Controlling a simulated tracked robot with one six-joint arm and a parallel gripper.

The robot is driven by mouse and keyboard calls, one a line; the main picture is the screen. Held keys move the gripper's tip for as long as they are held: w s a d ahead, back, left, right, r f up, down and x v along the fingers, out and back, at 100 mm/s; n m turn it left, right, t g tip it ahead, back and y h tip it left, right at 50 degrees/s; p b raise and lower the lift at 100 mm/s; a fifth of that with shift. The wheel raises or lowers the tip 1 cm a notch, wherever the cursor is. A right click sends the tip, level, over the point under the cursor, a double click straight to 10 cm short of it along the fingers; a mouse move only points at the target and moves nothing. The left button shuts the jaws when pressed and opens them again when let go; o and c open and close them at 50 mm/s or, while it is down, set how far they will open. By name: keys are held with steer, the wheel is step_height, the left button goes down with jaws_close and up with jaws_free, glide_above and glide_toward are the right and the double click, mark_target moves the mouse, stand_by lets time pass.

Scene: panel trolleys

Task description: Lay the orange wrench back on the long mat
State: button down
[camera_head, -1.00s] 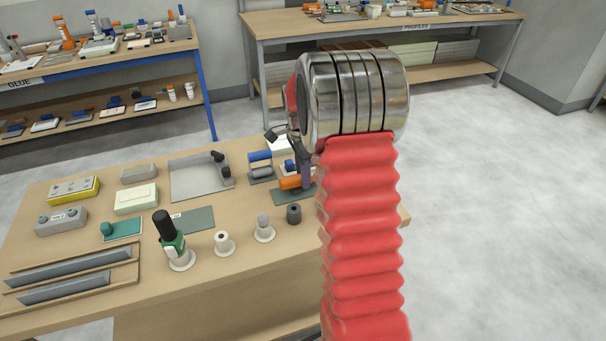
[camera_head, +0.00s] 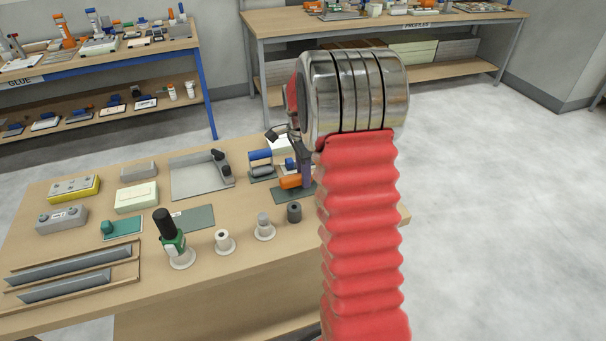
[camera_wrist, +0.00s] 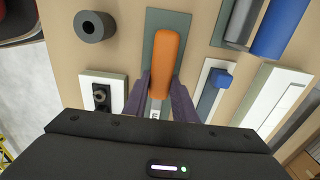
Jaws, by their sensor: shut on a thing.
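The orange wrench (camera_head: 290,182) shows as a rounded orange handle over a long grey-green mat (camera_head: 284,196) on the near workbench. In the wrist view the orange handle (camera_wrist: 162,55) lies along the mat (camera_wrist: 182,20), roughly lined up with its length. My gripper (camera_wrist: 166,98) has its two purple fingers on either side of the wrench and is shut on it. In the head view my gripper (camera_head: 304,172) reaches down to the mat, partly hidden by my arm. Whether the wrench touches the mat I cannot tell.
A dark grey ring (camera_wrist: 95,27) stands left of the mat, and a white plate with black knobs (camera_wrist: 102,95) is below it. A blue block (camera_wrist: 220,78) on a white-edged plate sits close on the right. Grey and blue rollers (camera_head: 261,163) lie nearby.

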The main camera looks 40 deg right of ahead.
steer(key=shift+f, duration=0.35)
steer(key=c, duration=1.4)
jaws_free()
steer(key=shift+o, duration=0.7)
steer(key=o, duration=1.3)
steer(key=shift+c, duration=0.2)
steer(key=shift+r, duration=0.1)
steer(key=shift+a+r, duration=0.2)
steer(key=shift+r, duration=4.15)
